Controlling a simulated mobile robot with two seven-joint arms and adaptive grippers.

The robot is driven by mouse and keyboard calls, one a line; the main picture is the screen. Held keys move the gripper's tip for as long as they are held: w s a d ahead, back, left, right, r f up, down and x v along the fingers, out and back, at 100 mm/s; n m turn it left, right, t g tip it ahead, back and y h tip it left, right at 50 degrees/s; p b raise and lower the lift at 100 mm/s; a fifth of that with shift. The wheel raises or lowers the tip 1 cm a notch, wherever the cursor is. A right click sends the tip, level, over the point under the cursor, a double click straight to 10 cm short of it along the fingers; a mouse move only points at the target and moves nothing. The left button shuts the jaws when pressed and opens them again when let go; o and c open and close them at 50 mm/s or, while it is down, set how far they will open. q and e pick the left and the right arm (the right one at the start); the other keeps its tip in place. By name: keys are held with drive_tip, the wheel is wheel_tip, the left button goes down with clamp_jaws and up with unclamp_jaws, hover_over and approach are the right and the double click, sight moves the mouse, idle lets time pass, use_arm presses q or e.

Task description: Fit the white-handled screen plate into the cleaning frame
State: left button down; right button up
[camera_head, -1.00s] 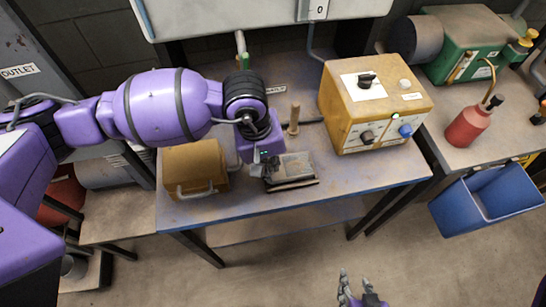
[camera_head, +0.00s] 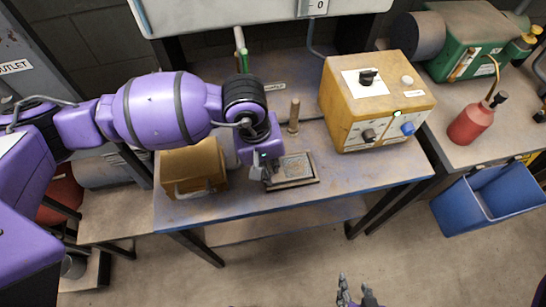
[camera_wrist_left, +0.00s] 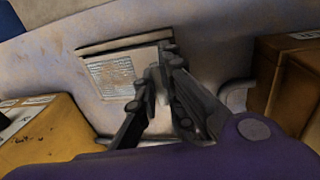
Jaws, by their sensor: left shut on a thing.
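The screen plate (camera_head: 296,166) is a light rectangle with a mesh panel, lying level at the middle front of the bench. The dark-edged cleaning frame (camera_head: 292,185) shows around it, along its front and right sides. My left gripper (camera_head: 267,172) is shut on the plate's handle at its left side; the fingers hide most of the handle. In the left wrist view the mesh plate (camera_wrist_left: 112,76) lies beyond the fingertips (camera_wrist_left: 163,72), with the frame's dark bar (camera_wrist_left: 125,41) along one edge. Whether the plate is fully seated is unclear. My right gripper (camera_head: 356,291) is open and empty, low over the floor.
A brown box (camera_head: 193,168) with a handle stands left of the frame. A wooden peg (camera_head: 294,115) stands behind it, and a yellow control box (camera_head: 375,100) is at the right. The bench front right of the frame (camera_head: 370,177) is clear.

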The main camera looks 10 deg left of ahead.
use_arm(q)
drive_tip(key=shift+f, duration=0.1)
drive_tip(key=c, duration=2.3)
unclamp_jaws()
drive_tip(key=o, duration=0.5)
wheel_tip(320, 180, up, 12)
drive_tip(key=a, duration=0.2)
drive_tip(key=shift+s, duration=0.3)
drive_tip(key=shift+f, duration=0.15)
